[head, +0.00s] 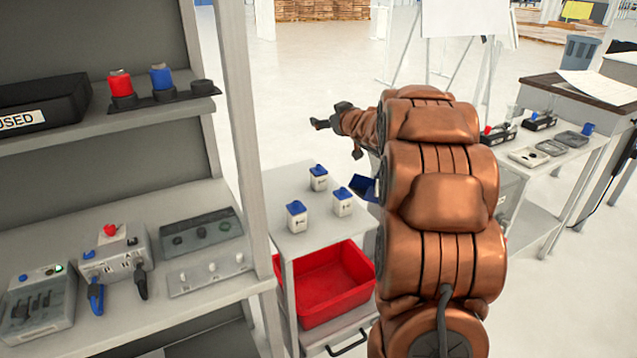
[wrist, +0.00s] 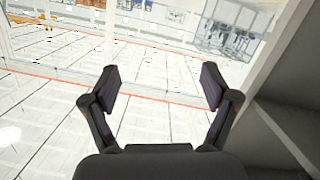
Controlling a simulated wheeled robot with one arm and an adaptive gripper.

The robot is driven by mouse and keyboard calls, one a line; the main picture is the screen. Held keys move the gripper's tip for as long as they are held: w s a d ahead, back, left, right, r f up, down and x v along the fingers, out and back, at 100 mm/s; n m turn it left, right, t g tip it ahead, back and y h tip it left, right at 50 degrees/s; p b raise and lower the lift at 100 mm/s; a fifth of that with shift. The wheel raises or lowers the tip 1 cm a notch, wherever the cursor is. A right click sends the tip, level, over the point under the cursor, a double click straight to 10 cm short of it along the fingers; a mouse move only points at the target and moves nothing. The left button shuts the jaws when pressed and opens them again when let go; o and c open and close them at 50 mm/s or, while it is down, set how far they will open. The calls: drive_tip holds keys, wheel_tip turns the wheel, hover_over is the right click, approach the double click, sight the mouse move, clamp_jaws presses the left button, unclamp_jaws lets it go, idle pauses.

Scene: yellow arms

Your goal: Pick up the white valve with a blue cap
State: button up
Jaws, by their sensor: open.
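Three white square bottle-like items with blue caps stand upright on a small grey table (head: 275,187) in the head view: one at front left (head: 297,219), one at right (head: 342,207), one at the back (head: 319,181). I cannot tell which one is the white valve. My gripper (head: 334,118) is beyond and above them, apart from them, at the end of my copper-coloured arm. In the wrist view my gripper (wrist: 160,80) has its two fingers spread with nothing between them. The white items do not show in the wrist view.
A grey shelf unit (head: 235,110) stands at left, its post close to the small table. A red bin (head: 325,285) sits below the tabletop. A dark blue container (head: 362,187) is partly hidden by my arm. Another table (head: 570,155) stands at right. Open floor lies beyond.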

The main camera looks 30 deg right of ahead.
wheel_tip(320, 180, down, 3)
drive_tip(key=d+n+t+y, duration=0.1)
drive_tip(key=d+n+y, duration=0.1)
drive_tip(key=y, duration=0.1)
drive_tip(key=n+g+y+b, duration=0.2)
drive_tip(key=n+g+y, duration=0.15)
drive_tip(key=y, duration=0.75)
approach(325, 171)
drive_tip(key=x, duration=0.2)
drive_tip(key=shift+a+n+t, duration=0.35)
drive_tip(key=shift+n, duration=0.1)
drive_tip(key=shift+x, duration=0.85)
drive_tip(key=x, duration=0.1)
drive_tip(key=p+x, duration=0.1)
drive_tip(key=x, duration=0.2)
drive_tip(key=shift+w+r, duration=0.35)
drive_tip(key=shift+r, duration=0.05)
drive_tip(key=shift+w+a, duration=0.3)
drive_tip(key=shift+w, duration=0.2)
drive_tip(key=shift+f, duration=0.1)
